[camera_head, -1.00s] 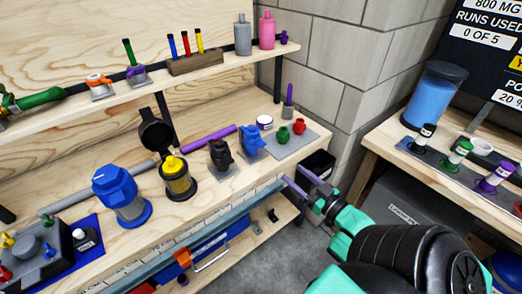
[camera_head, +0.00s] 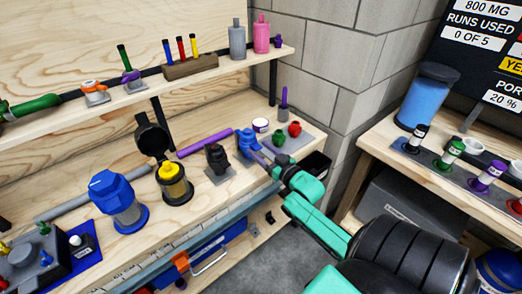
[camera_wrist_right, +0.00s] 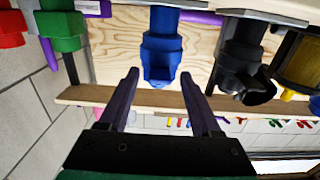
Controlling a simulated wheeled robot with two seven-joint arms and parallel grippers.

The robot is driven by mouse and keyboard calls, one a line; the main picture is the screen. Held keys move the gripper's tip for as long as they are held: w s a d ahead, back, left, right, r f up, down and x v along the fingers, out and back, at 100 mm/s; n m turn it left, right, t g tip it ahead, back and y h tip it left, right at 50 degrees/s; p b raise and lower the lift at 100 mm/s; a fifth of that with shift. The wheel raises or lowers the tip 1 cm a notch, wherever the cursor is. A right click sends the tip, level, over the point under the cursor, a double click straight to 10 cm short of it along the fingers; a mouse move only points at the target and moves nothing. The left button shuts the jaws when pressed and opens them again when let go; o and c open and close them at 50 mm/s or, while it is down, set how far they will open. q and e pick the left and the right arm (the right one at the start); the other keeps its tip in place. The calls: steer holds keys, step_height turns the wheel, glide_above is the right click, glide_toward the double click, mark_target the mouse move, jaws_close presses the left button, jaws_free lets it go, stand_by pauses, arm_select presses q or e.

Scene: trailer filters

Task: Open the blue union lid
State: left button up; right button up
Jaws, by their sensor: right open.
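The blue union (camera_head: 246,141) stands on the workbench, between the black union and the small red and green parts. In the right wrist view the blue union (camera_wrist_right: 161,50) hangs centrally from the top of the picture, its blocky blue end pointing down. My right gripper (camera_head: 266,161) is close in front of it, partly covering its lower part. In the right wrist view this gripper (camera_wrist_right: 159,77) is open, with one finger on each side of the blue end and visible gaps between. My left gripper is not in view.
A black union (camera_head: 217,158) stands close to the left, with a yellow-topped filter (camera_head: 174,182) and a blue-capped filter (camera_head: 118,195) beyond. Green (camera_head: 279,139) and red (camera_head: 295,129) parts stand on the right. A shelf (camera_head: 150,97) runs above the bench.

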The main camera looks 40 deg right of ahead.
jaws_close()
stand_by(1.3)
